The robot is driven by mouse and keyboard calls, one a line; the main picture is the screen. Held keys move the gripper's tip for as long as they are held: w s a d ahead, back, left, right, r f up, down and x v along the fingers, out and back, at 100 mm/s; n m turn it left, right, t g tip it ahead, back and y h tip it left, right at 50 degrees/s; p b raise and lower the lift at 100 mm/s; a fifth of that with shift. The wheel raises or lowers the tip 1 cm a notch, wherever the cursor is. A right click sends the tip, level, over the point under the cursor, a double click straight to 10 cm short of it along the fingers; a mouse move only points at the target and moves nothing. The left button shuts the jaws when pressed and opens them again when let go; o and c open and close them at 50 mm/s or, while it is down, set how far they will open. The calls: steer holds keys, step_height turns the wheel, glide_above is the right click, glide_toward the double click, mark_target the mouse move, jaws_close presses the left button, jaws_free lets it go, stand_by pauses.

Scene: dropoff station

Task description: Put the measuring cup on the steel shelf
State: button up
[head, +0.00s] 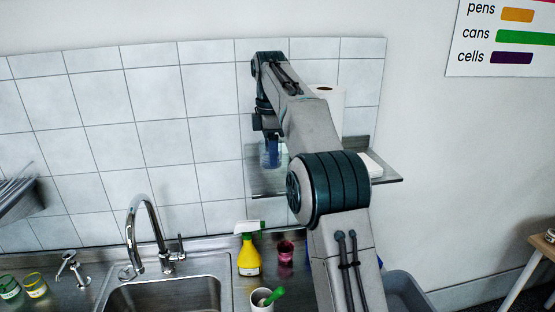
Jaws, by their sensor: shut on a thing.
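My gripper (269,137) reaches over the left part of the steel shelf (268,187) on the tiled wall. It is shut on the measuring cup (270,156), which looks clear and bluish and hangs below the jaws, upright as far as I can see. The cup shows over the shelf surface; I cannot tell whether its base touches the shelf. My arm crosses the middle of the view and hides the middle of the shelf.
A white paper roll (329,102) and a white item (370,166) are on the shelf's right part. Below are a sink (170,295) with a faucet (147,225), a yellow spray bottle (249,257), a dark red jar (286,252) and a white cup (262,305).

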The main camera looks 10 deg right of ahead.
steer(key=shift+f, duration=1.95)
steer(key=shift+f, duration=0.15)
steer(key=o, duration=1)
steer(key=shift+r, duration=3.85)
steer(key=shift+s+r, duration=0.1)
